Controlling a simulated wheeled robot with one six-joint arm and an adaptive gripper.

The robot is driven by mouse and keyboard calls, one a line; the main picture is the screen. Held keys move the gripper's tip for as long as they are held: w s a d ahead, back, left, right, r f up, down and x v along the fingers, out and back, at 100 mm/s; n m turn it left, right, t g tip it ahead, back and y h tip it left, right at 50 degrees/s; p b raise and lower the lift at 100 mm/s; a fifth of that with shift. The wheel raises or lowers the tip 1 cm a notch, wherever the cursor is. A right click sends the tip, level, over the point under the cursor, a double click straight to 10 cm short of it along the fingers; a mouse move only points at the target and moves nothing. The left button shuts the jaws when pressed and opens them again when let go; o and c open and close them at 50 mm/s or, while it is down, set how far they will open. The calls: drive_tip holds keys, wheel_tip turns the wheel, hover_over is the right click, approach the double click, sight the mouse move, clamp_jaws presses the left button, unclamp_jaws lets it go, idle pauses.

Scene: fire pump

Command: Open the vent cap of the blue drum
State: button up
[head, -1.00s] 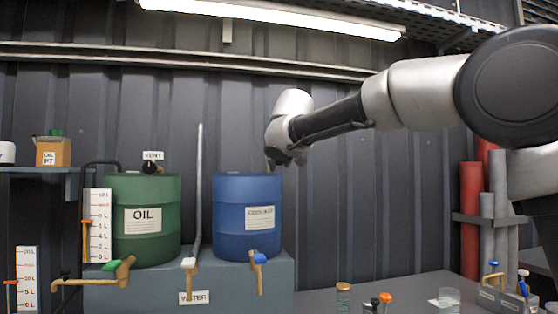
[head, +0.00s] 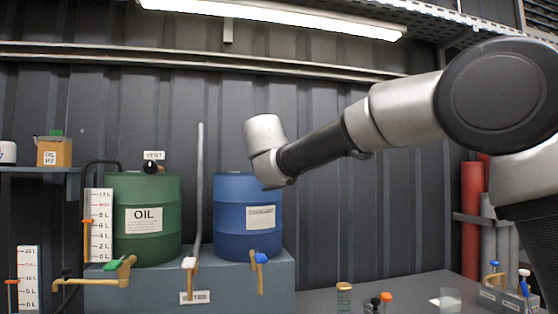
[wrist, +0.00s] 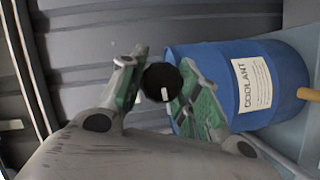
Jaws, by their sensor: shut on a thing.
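The blue drum (head: 229,222), labelled COOLANT, stands on the grey bench beside the green drum. It also shows in the wrist view (wrist: 216,70), tilted in the picture. The vent cap (wrist: 160,83) is a round black knob with a white mark, at the drum's top end. My gripper (wrist: 157,89) has its two green-padded fingers on either side of the cap and is shut on it. In the head view my wrist is over the drum's top right, and the cap and the fingers are hidden there.
The green oil drum (head: 145,220) and a tall grey pipe (head: 199,185) stand left of the blue drum. Taps with coloured handles stick out in front. Jars (head: 343,297) and red and grey tubes are at the right. A ribbed wall is behind.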

drive_tip(key=n+t, duration=0.1)
drive_tip(key=n, duration=0.3)
drive_tip(key=shift+f+t+h, duration=0.15)
drive_tip(key=shift+t+h, duration=0.15)
drive_tip(key=shift+t, duration=0.1)
idle(0.4)
drive_tip(key=o, duration=1.1)
drive_tip(key=shift+c, duration=0.2)
drive_tip(key=s+a, duration=0.1)
drive_tip(key=s, duration=1.1)
drive_tip(key=shift+a+f, duration=0.15)
drive_tip(key=shift+n, duration=0.4)
